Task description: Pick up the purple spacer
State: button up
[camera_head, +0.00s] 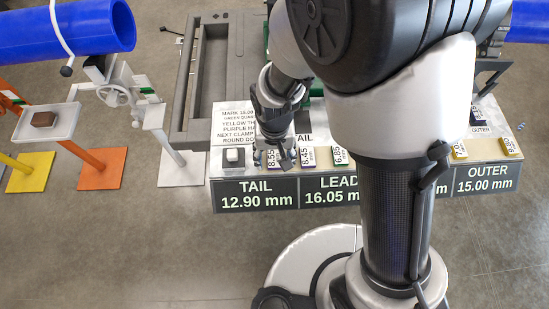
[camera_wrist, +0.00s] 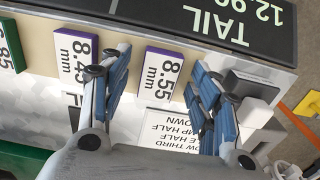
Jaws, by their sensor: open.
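Two purple-edged spacers with white labels lie flat on the cart's front ledge. The one marked 8.55 mm (camera_wrist: 162,73) shows between my gripper's fingers in the wrist view; it also shows in the head view (camera_head: 271,159), partly covered by my gripper. The one marked 8.45 mm (camera_wrist: 75,55) lies just to its left in the wrist view, and to its right in the head view (camera_head: 305,158). My gripper (camera_wrist: 158,66) is open and empty, with one finger on each side of the 8.55 spacer. Whether the fingers touch it I cannot tell.
A green spacer marked 6.85 (camera_head: 340,156) lies further along the ledge. A small white block on a dark base (camera_head: 234,157) stands close beside one finger. Yellow spacers (camera_head: 509,146) lie at the right end. My arm hides the ledge's middle.

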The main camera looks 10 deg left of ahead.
jog(key=shift+c, duration=0.6)
jog(key=c, duration=1)
jog(key=shift+r, duration=0.15)
